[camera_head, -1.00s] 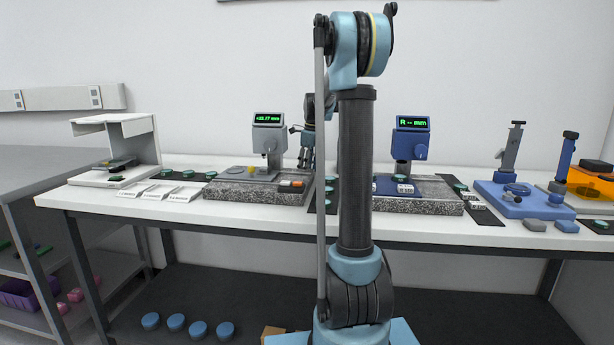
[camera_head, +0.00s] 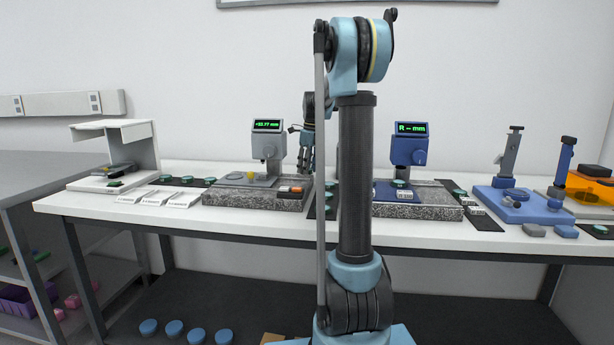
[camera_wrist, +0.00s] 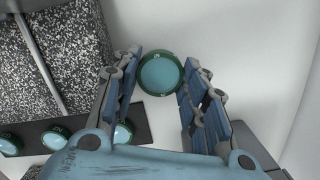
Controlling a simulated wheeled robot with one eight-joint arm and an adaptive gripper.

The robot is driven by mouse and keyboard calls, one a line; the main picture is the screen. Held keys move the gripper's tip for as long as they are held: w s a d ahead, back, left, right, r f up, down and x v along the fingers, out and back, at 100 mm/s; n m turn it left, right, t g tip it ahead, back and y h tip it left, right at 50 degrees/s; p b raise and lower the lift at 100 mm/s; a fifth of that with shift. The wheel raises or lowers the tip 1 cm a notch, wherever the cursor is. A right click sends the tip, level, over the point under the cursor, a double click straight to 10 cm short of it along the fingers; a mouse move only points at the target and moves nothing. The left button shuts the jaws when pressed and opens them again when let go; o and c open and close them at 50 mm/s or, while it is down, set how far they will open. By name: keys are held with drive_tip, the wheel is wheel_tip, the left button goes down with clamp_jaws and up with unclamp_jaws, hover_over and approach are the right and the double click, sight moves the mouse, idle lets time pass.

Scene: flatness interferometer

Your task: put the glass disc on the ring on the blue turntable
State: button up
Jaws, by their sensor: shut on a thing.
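The glass disc (camera_wrist: 160,73), round and pale blue with a dark green rim, sits between my fingertips in the wrist view. My gripper (camera_wrist: 158,80) is shut on it, one finger on each side. In the head view my gripper (camera_head: 305,165) points down over the table, between the grey and blue gauge stands, left of my arm column. The disc cannot be made out there. A blue platform (camera_head: 383,190) lies under the blue gauge stand (camera_head: 408,150), partly hidden behind my arm. I cannot make out a ring on it.
Other green-rimmed discs lie on a dark strip (camera_wrist: 82,124) beside the speckled granite base (camera_wrist: 85,50). The grey gauge stand (camera_head: 267,145) is left of my gripper. A blue-based fixture (camera_head: 515,203) and an orange box (camera_head: 588,188) are at the right.

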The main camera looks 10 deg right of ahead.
wheel_tip(320, 180, up, 7)
drive_tip(key=shift+r, duration=0.15)
drive_tip(key=shift+s, duration=0.1)
idle(0.3)
